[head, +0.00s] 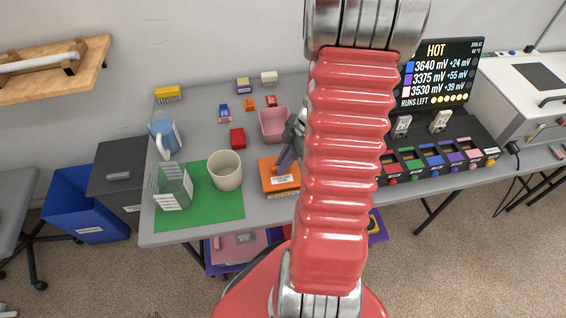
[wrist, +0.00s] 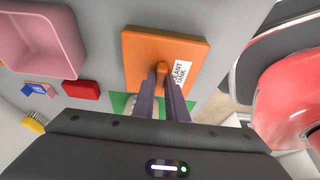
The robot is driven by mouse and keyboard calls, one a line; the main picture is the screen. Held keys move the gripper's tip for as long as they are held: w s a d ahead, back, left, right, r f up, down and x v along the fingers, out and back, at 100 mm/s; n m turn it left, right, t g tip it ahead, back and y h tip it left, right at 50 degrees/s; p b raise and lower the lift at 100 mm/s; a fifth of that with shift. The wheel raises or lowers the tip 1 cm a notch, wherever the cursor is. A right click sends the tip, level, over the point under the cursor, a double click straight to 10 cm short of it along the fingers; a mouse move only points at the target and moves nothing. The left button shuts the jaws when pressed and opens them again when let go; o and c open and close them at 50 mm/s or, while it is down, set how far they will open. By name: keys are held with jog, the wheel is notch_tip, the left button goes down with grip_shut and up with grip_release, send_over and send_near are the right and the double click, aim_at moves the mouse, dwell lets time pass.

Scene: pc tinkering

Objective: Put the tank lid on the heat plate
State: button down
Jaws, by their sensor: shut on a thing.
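The tank lid (head: 280,168) is an orange square with a small orange knob and a white label reading in part "TANK". It is left of my arm in the head view and fills the upper middle of the wrist view (wrist: 148,50). My gripper (wrist: 162,73) has its two purple fingers shut on the lid's knob. In the head view my gripper (head: 284,160) is partly hidden by my red arm. I cannot tell whether the lid rests on something or hangs just above it. A dark square plate (head: 540,76) tops the white machine at the far right; no label identifies it as the heat plate.
A pink tray (head: 273,125) and red block (head: 237,138) lie behind the lid. A row of coloured slots (head: 436,160) and the screen (head: 442,72) are to the right.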

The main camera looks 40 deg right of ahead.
jog(key=shift+f, duration=0.3)
jog(key=c, duration=1.7)
grip_release()
jog(key=shift+r, duration=0.1)
jog(key=v, duration=1.3)
jog(key=shift+d+r, duration=0.15)
jog(key=shift+r, duration=0.1)
